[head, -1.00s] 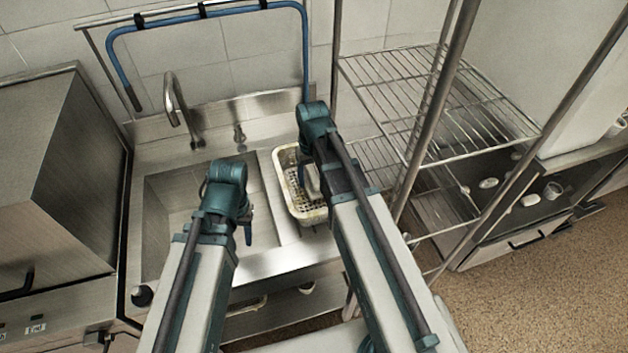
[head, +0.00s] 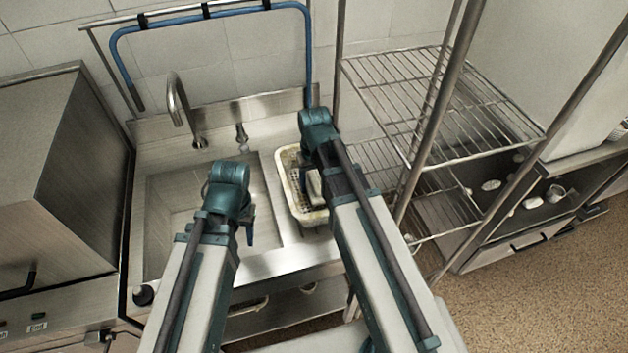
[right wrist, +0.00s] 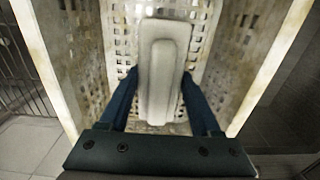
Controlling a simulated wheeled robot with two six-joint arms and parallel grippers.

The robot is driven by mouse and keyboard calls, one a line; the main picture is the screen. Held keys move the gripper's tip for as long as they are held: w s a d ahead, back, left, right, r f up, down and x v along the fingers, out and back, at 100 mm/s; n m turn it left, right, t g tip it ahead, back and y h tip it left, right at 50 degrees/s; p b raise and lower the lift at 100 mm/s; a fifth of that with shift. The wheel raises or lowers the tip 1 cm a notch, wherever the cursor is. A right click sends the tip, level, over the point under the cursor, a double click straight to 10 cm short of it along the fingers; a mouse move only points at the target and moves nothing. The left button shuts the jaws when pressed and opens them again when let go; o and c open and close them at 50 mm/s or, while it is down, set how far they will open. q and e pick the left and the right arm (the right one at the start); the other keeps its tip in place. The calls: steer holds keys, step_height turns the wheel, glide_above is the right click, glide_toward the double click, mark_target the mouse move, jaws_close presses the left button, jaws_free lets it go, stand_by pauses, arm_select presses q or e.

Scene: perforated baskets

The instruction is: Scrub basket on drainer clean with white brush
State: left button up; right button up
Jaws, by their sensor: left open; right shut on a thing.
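The perforated basket (head: 294,200) is cream with brownish stains and sits on the drainer (head: 291,237) right of the sink bowl. My right gripper (head: 306,188) reaches down into it. In the right wrist view, my right gripper (right wrist: 165,98) is shut on the white brush (right wrist: 162,65), whose pale back faces the camera. The brush is inside the basket (right wrist: 85,50), over its holed floor; its bristles are hidden, so contact cannot be told. The brush also shows partly in the head view (head: 314,187). My left gripper (head: 248,228) is open and empty over the sink bowl.
The sink bowl (head: 172,215) has a curved tap (head: 180,110) behind it. A blue hose (head: 215,14) hangs on a rail above. A wire rack (head: 440,100) stands close on the right, and a steel appliance (head: 60,170) on the left.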

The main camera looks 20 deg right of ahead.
steer(key=shift+s+f, duration=0.1)
steer(key=shift+s, duration=1.2)
steer(key=shift+w, duration=0.15)
steer(key=shift+w+a, duration=0.15)
steer(key=shift+w, duration=0.45)
steer(key=shift+w+a, duration=0.15)
steer(key=shift+w, duration=0.45)
steer(key=shift+w, duration=1.25)
steer(key=shift+s, duration=0.1)
steer(key=shift+s+d, duration=0.15)
steer(key=shift+s, duration=0.45)
steer(key=shift+s+d, duration=0.15)
steer(key=shift+s, duration=0.45)
